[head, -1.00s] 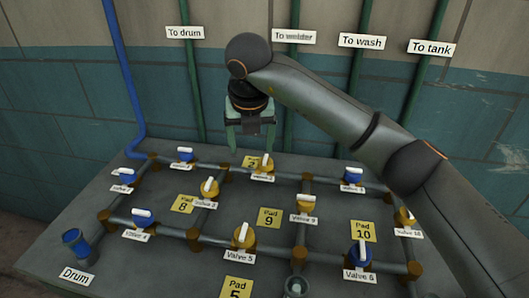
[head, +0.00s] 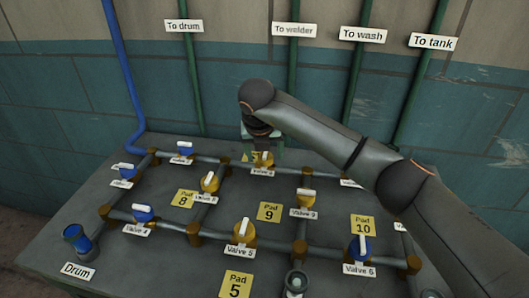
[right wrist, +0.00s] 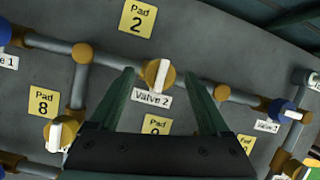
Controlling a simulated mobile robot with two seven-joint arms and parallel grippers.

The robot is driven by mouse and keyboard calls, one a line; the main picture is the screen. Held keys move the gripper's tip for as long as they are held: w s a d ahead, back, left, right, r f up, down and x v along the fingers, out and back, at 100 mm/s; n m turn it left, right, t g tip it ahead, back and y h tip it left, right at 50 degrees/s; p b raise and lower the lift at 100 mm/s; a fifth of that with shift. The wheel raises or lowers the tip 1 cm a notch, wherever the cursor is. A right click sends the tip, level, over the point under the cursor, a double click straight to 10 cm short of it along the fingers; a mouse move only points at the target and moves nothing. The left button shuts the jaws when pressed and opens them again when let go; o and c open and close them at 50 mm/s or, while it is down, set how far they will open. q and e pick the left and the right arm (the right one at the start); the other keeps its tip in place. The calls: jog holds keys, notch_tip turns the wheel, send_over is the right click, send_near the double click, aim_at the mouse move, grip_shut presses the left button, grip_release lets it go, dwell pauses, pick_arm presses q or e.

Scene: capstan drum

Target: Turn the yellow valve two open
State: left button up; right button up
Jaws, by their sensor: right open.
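Valve two is a yellow valve with a white bar handle (head: 266,160), at the back of the pipe board above its "Valve 2" label. In the right wrist view the yellow valve (right wrist: 158,74) sits near the gap between my fingertips, its handle near upright in the picture and slightly tilted. My right gripper (head: 262,150) is open, above and around the valve's back side, and hides part of it. In the right wrist view its two green fingers (right wrist: 158,72) stand apart on either side of the valve; I cannot tell whether they touch it. My left gripper is not in view.
Other yellow valves stand nearby, such as valve 5 (head: 243,233) and valve 9 (head: 306,198). Blue valves include valve 4 (head: 143,213) and valve 6 (head: 361,250). Brown-jointed pipes link them. The wall with green pipes (head: 293,70) rises behind the board.

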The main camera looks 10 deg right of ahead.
jog(key=shift+f, duration=0.2)
jog(key=shift+c, duration=0.3)
grip_shut()
